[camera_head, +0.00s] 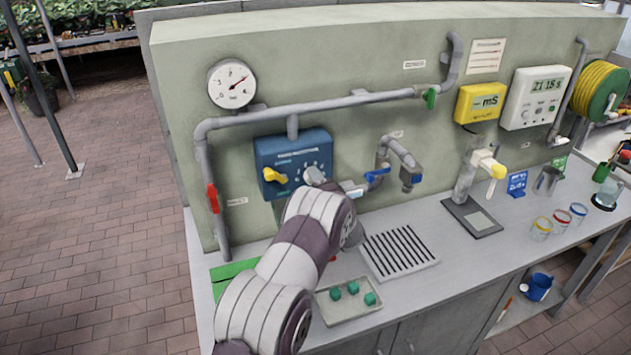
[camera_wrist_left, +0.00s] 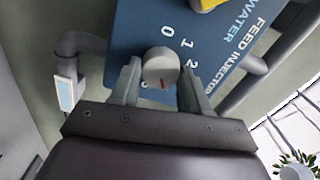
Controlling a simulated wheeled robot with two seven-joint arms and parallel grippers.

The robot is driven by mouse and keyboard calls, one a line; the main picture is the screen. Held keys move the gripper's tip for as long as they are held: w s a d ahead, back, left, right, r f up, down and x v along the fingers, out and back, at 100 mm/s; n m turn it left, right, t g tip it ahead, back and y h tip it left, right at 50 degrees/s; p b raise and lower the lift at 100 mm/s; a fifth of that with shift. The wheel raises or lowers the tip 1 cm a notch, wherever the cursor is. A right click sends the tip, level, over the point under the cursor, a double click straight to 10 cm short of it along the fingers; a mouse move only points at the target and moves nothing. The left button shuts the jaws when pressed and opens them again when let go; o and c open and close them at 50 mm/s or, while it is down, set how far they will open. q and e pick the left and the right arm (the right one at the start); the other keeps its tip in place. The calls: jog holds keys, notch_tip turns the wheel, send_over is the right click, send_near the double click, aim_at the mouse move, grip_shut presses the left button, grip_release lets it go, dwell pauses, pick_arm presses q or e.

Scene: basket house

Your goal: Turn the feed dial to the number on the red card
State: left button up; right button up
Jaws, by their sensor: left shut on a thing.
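The feed dial (camera_wrist_left: 158,64) is a round grey knob with a red mark on the blue injector box (camera_head: 293,142). In the left wrist view the numbers 0, 1 and 2 show beside it; others are hidden. The red mark lies on the knob's lower part, toward my gripper's palm. My left gripper (camera_wrist_left: 161,80) is shut on the dial, one finger on each side. In the head view the gripper is largely hidden behind my own arm. A small bit of red shows beside my arm above the tray; I cannot tell whether it is the red card.
A yellow handle (camera_head: 275,176) sits left of the dial on the same box. Grey pipes with a red valve (camera_head: 213,198) run around it. Below are a tray (camera_head: 332,312) with green blocks and a slotted drain (camera_head: 398,252). Colored-rimmed cups stand farther right.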

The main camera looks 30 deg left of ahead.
pick_arm(q)
jog(key=shift+d, duration=0.1)
jog(key=o, duration=0.8)
jog(key=shift+o, duration=1.2)
jog(key=shift+d, duration=0.1)
jog(key=b+v, duration=0.4)
jog(key=v, duration=0.8)
jog(key=shift+s+d, duration=0.2)
jog(key=shift+s, duration=0.05)
